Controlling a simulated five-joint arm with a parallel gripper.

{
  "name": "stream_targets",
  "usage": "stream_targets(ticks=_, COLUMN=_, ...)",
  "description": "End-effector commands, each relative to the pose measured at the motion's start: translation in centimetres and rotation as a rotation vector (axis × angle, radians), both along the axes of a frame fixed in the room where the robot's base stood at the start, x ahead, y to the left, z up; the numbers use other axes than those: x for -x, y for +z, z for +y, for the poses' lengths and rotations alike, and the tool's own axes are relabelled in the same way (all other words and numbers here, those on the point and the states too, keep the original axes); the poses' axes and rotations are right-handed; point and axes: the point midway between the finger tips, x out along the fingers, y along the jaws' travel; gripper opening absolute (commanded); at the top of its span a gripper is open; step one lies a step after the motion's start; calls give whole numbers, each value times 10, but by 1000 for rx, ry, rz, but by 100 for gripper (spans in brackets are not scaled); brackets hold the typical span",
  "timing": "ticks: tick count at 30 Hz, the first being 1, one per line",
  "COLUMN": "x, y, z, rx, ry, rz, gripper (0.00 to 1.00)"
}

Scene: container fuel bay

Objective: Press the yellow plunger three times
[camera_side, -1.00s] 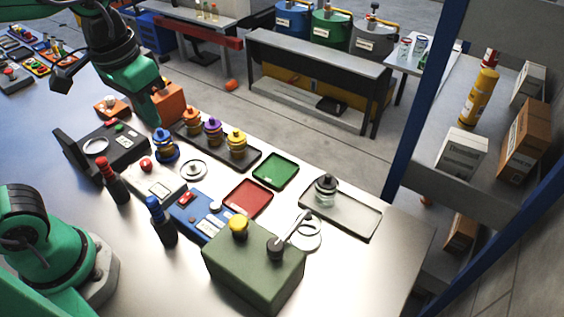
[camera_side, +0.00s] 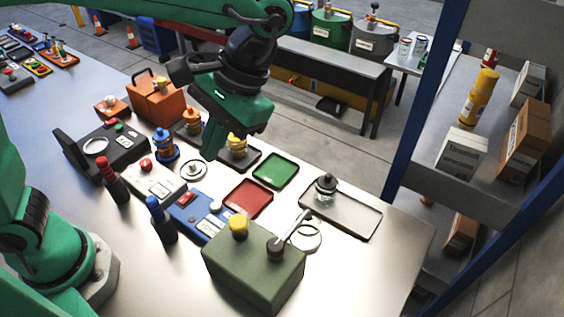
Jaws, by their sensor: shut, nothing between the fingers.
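The yellow plunger (camera_side: 238,227) stands up on top of a green box (camera_side: 252,268) near the front of the table. The box also carries a dark knob with a pale bent spout over a white ring. My gripper (camera_side: 209,156) is shut and empty. It hangs above the table, up and to the left of the plunger in the picture, and is clearly apart from it. It hides part of the dark tray behind it.
A blue box (camera_side: 197,216) and a blue-capped bottle (camera_side: 160,222) stand left of the green box. A red tray (camera_side: 248,198), a green tray (camera_side: 275,170) and a grey tray (camera_side: 352,216) with a jar (camera_side: 325,189) lie behind it.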

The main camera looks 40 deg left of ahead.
Motion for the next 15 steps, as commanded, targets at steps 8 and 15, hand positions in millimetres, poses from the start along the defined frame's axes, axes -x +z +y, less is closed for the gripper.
stream_targets(ticks=8, x=7, y=-9, z=-37, rx=-123, ry=-22, rz=80, gripper=0)
stream_targets(ticks=15, x=11, y=-12, z=-49, rx=-171, ry=-27, rz=105, gripper=0)
